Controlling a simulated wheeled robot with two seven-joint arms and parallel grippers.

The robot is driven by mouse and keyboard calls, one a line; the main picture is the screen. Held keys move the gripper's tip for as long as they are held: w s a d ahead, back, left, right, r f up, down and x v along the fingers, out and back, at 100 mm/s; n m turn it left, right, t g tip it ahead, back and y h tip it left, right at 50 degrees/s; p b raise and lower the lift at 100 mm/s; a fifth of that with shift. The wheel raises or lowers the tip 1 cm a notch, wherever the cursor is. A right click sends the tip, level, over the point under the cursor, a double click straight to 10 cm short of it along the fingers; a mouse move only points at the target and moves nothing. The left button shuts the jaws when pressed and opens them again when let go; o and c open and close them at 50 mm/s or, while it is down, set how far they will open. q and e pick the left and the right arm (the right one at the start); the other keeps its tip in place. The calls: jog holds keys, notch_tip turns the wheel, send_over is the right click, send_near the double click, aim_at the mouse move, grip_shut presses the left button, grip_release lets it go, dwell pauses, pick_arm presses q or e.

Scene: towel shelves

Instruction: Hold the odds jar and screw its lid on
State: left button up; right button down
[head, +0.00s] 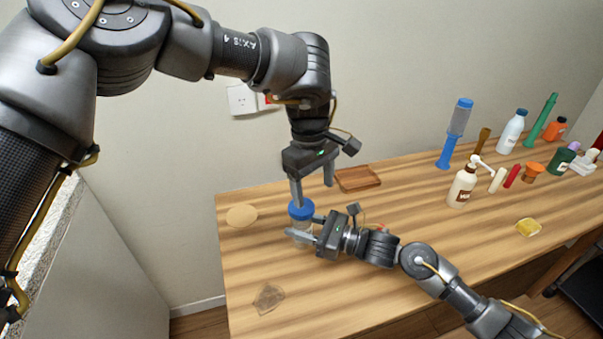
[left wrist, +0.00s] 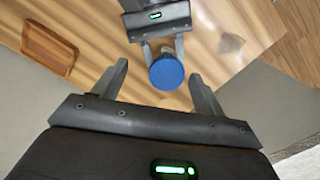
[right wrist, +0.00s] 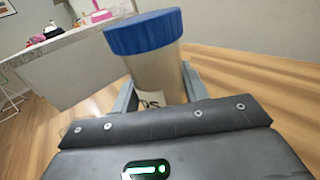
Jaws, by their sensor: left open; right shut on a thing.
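The odds jar (right wrist: 158,75) is a clear jar with a pale label, held upright on the table's left part. Its blue lid (head: 301,210) sits on top of it; whether it is fully screwed down I cannot tell. My right gripper (head: 302,229) is shut on the jar's body from the right side. My left gripper (head: 312,193) points down from above, open, its fingers to either side of and above the lid. In the left wrist view the lid (left wrist: 167,72) shows between and beyond the two fingertips. The jar body is partly hidden by my right fingers.
A wooden tray (head: 358,179) lies behind the jar, a round tan mat (head: 241,216) to its left and a brown translucent piece (head: 268,298) in front. Several bottles, including a white pump bottle (head: 462,187), and a yellow item (head: 527,227) stand or lie farther right. The table's middle is clear.

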pick_arm(q)
jog(key=n, duration=0.5)
jog(key=shift+r+n, duration=0.3)
jog(key=n, duration=0.5)
jog(key=shift+r, duration=0.25)
jog(key=n, duration=0.5)
jog(key=shift+a+r+n, duration=0.2)
jog(key=shift+r+n, duration=0.05)
jog(key=shift+n, duration=0.15)
jog(key=n, duration=0.5)
jog(key=shift+a+r, duration=0.2)
jog(key=n, duration=0.5)
jog(key=shift+w+a+r, duration=0.1)
jog(key=shift+a+r, duration=0.1)
jog(key=shift+r, duration=0.05)
jog(key=n, duration=0.5)
jog(key=shift+a+r+n+y, duration=0.15)
jog(key=shift+a+n+y, duration=0.15)
jog(key=shift+y, duration=0.1)
jog(key=n, duration=0.4)
jog(key=shift+a, duration=0.3)
jog(key=n, duration=0.4)
jog(key=shift+w+a, duration=0.1)
